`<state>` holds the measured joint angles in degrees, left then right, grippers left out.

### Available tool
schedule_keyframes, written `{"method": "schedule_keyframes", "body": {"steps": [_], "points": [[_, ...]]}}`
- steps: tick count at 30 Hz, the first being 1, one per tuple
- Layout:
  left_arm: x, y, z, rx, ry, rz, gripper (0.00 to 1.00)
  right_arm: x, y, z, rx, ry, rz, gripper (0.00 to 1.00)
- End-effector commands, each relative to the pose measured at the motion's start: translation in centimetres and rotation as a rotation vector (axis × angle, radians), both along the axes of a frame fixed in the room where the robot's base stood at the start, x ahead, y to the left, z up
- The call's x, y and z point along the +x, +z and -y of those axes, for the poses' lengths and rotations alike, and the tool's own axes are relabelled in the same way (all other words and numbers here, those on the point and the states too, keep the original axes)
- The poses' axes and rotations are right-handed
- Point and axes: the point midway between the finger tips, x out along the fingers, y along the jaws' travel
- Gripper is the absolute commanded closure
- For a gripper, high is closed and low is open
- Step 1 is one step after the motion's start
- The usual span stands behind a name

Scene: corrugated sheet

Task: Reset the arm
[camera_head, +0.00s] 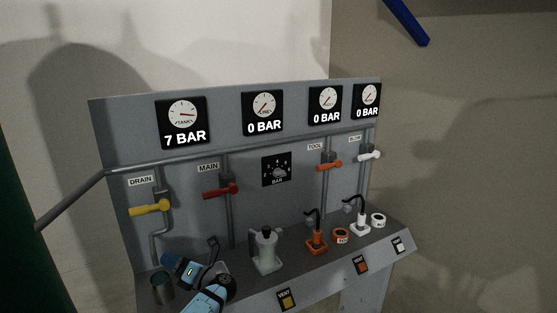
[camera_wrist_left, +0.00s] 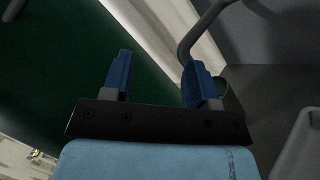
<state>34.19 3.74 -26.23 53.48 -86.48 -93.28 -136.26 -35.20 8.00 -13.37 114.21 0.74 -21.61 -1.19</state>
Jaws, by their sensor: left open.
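My left gripper (camera_head: 174,264) is at the lower left of the panel in the head view, just above and beside a dark cup-like holder (camera_head: 162,289). In the left wrist view its two blue fingers (camera_wrist_left: 160,78) stand wide apart with nothing between them. A dark round rim (camera_wrist_left: 220,87) shows just behind the right finger there. My light blue left arm (camera_head: 208,299) comes in from the bottom edge. My right gripper is in neither view.
A grey panel (camera_head: 112,124) carries gauges, a yellow drain lever (camera_head: 150,208), a red main lever (camera_head: 221,191) and a dial (camera_head: 277,170). A pale bottle-like part (camera_head: 265,251) and an orange fitting (camera_head: 317,242) stand on its ledge, right of my gripper. A grey pipe (camera_head: 72,199) juts out left.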

Motion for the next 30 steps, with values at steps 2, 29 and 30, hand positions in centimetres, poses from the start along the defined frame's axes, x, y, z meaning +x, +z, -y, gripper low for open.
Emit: {"method": "schedule_keyframes", "body": {"steps": [2, 29, 30], "points": [[-3.8, -4.1, 0.0, -0.223, -0.032, 0.149, 0.46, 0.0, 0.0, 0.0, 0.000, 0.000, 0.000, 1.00], [-41.2, -8.7, 5.8, -1.584, 1.252, 1.900, 0.46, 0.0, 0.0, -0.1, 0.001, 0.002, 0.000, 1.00], [-41.9, -8.1, 6.0, -1.583, 1.302, 1.927, 0.46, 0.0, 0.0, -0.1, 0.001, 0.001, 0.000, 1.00]]}}
